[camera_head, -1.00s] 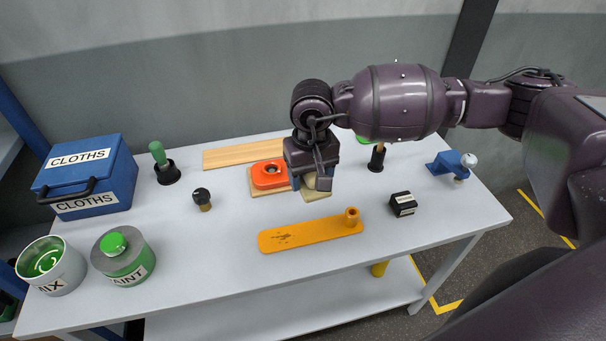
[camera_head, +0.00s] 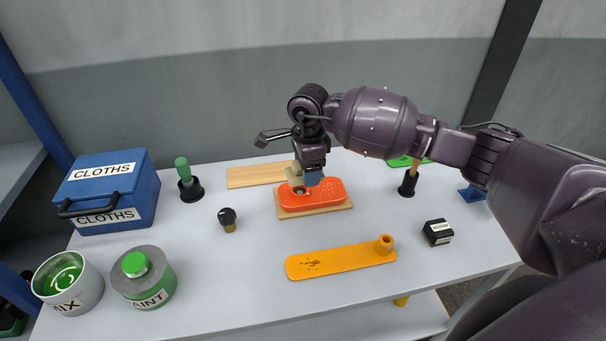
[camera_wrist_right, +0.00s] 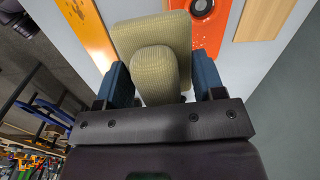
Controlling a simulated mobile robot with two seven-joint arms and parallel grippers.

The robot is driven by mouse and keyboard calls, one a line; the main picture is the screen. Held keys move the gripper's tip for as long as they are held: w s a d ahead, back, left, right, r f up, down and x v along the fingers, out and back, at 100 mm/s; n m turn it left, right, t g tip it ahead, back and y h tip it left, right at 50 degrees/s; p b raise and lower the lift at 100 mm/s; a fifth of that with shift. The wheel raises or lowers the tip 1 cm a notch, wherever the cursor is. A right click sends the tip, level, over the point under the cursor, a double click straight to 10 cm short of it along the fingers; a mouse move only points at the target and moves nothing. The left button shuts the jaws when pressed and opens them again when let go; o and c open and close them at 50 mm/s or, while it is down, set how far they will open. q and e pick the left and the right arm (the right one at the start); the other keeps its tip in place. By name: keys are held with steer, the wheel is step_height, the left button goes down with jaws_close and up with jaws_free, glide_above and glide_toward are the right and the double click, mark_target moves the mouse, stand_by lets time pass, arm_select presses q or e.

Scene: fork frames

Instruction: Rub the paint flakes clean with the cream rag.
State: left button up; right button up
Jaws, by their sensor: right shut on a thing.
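My right gripper (camera_head: 312,180) is shut on the cream rag (camera_wrist_right: 152,50), a thick ribbed pad with a rounded grip between the blue fingers. In the head view the rag (camera_head: 292,173) shows partly beside the fingers, over the back of an orange-red part (camera_head: 328,193) with a hole. I cannot tell whether it touches that part. Dark flecks (camera_head: 312,264), which look like the paint flakes, lie on the left half of a yellow-orange plate (camera_head: 345,259) nearer the front. The rag is apart from them. My left gripper is not in view.
The orange-red part rests on a wooden board (camera_head: 343,207). A black-capped knob (camera_head: 228,217) and a small black box (camera_head: 437,232) flank the plate. A paint tin (camera_head: 145,280), mix pot (camera_head: 68,283) and blue cloths box (camera_head: 108,190) stand left. The table's front middle is clear.

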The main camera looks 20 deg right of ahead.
steer(key=m, duration=0.1)
steer(key=w+d+m, duration=0.1)
steer(key=m, duration=0.3)
steer(key=shift+w+d+f, duration=0.2)
steer(key=shift+d+f, duration=0.2)
steer(key=m, duration=0.1)
steer(key=d+m, duration=0.1)
steer(key=m, duration=0.1)
steer(key=w+d+m, duration=0.1)
steer(key=m, duration=0.1)
steer(key=shift+f, duration=0.25)
steer(key=m, duration=0.3)
steer(key=m+b, duration=0.1)
steer(key=m, duration=2.3)
glide_above(337, 187)
step_height(337, 187, down, 2)
steer(key=shift+f+b, duration=1.8)
steer(key=shift+f, duration=0.75)
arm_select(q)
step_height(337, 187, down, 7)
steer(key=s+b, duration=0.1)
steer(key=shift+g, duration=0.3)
arm_select(e)
steer(key=shift+f, duration=0.65)
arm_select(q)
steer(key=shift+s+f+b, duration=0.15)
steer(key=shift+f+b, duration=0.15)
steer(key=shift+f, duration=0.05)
arm_select(e)
steer(key=shift+f, duration=1)
